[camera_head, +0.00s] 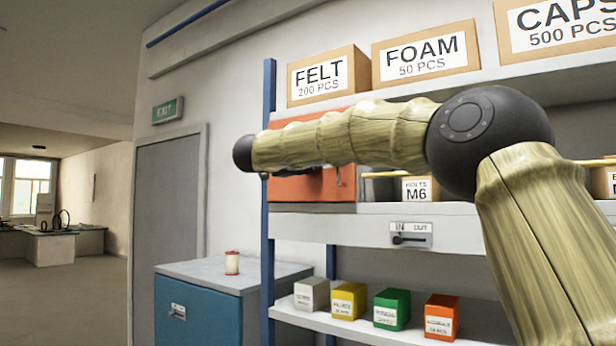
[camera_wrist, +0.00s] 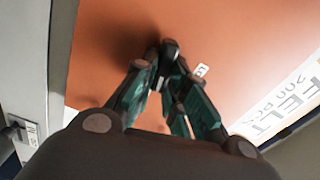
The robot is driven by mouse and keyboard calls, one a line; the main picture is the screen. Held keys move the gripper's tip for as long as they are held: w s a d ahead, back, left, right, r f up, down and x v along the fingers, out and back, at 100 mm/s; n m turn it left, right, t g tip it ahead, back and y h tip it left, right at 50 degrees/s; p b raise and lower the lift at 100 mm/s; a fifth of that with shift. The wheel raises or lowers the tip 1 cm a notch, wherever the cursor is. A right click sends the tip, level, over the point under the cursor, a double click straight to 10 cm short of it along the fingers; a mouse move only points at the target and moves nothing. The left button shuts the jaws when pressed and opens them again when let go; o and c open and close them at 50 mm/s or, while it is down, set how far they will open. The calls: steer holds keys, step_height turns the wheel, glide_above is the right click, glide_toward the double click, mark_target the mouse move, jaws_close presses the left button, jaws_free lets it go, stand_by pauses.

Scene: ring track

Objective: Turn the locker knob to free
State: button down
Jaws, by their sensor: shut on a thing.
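The orange-red locker (camera_head: 300,190) stands on the upper shelf, partly covered by my arm in the head view. In the head view my arm hides the knob and most of my gripper.
Boxes marked FELT (camera_head: 328,75) and FOAM (camera_head: 425,57) sit above. An IN/OUT slider (camera_head: 411,236) is on the shelf edge below. An M6 box (camera_head: 420,190) stands right of the locker. Small coloured boxes line the lower shelf. A blue cabinet (camera_head: 200,310) stands at left.

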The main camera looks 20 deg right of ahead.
steer(key=shift+f+m+b, duration=0.3)
steer(key=shift+m+b, duration=0.65)
steer(key=shift+m, duration=0.15)
steer(key=c, duration=1.4)
jaws_free()
steer(key=shift+d+r, duration=0.1)
steer(key=shift+c, duration=0.2)
steer(key=v, duration=1.2)
steer(key=shift+s, duration=0.1)
